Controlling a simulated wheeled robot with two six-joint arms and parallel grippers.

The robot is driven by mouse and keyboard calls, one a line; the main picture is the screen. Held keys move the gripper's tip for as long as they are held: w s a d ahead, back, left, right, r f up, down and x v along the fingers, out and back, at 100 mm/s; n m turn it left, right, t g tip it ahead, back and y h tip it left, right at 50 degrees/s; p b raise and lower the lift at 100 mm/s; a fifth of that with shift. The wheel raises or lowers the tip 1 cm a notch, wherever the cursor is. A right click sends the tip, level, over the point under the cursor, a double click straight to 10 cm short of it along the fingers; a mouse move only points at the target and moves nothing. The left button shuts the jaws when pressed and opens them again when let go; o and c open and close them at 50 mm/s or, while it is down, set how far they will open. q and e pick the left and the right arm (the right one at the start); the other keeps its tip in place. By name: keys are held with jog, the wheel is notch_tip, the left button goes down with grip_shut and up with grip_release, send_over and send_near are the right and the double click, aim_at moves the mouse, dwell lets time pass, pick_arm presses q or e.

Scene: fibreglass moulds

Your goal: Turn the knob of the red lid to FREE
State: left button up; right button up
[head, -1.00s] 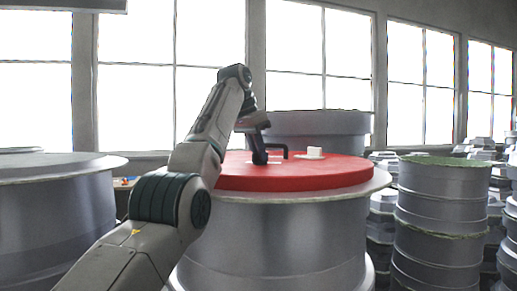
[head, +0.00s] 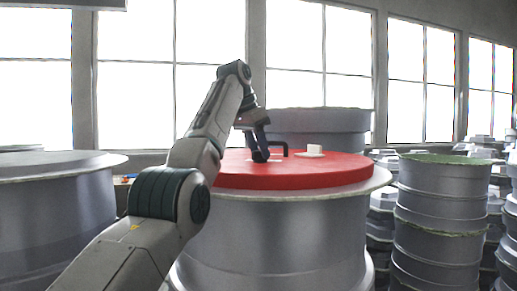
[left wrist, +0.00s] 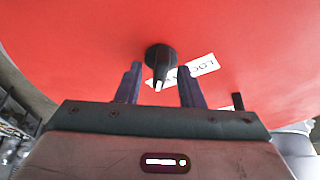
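The red lid (head: 330,175) lies on top of a large grey drum-shaped mould. Its black knob (left wrist: 161,57) shows in the left wrist view, with a white pointer mark toward the bottom of that picture, beside a white label (left wrist: 205,64) reading LOCK, partly hidden by a finger. No FREE label is readable. My left gripper (head: 261,156) is down at the lid, and hides the knob in the head view. In the left wrist view the left gripper (left wrist: 159,70) is open, its fingertips on either side of the knob with small gaps. My right gripper is not in view.
A black bracket handle (head: 280,149) and a white cup-like piece (head: 314,150) stand on the lid, right of the gripper. Other grey moulds stand at left (head: 50,210), behind (head: 310,125) and right (head: 440,210). The lid's right part is clear.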

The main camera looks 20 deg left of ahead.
pick_arm(q)
jog(key=p+v, duration=0.4)
jog(key=v, duration=0.6)
jog(key=shift+s+r, duration=0.15)
jog(key=shift+r, duration=0.1)
